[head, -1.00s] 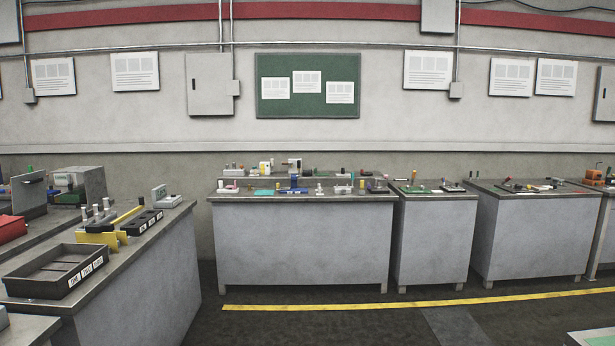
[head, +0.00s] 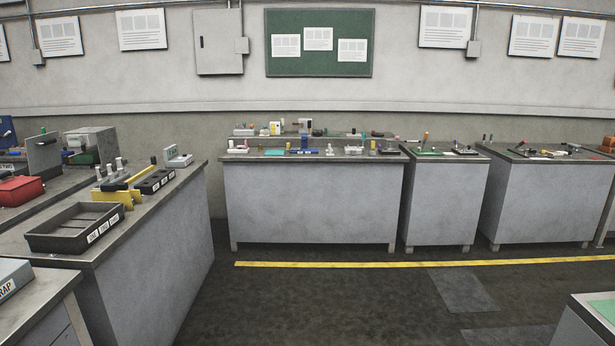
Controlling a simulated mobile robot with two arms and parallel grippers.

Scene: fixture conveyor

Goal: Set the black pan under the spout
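A shallow black tray-like pan (head: 62,240) with inner dividers and white labels on its front side lies on the left bench. I cannot tell whether it is the task's black pan. I cannot make out a spout clearly in this view. Neither of my grippers shows in the head view.
The left bench (head: 165,215) also holds a yellow bracket (head: 118,197), a black labelled block (head: 155,181) and a red box (head: 20,190). A long bench (head: 312,205) with small fixtures stands ahead, with more benches to its right. The dark floor (head: 330,305) between is clear.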

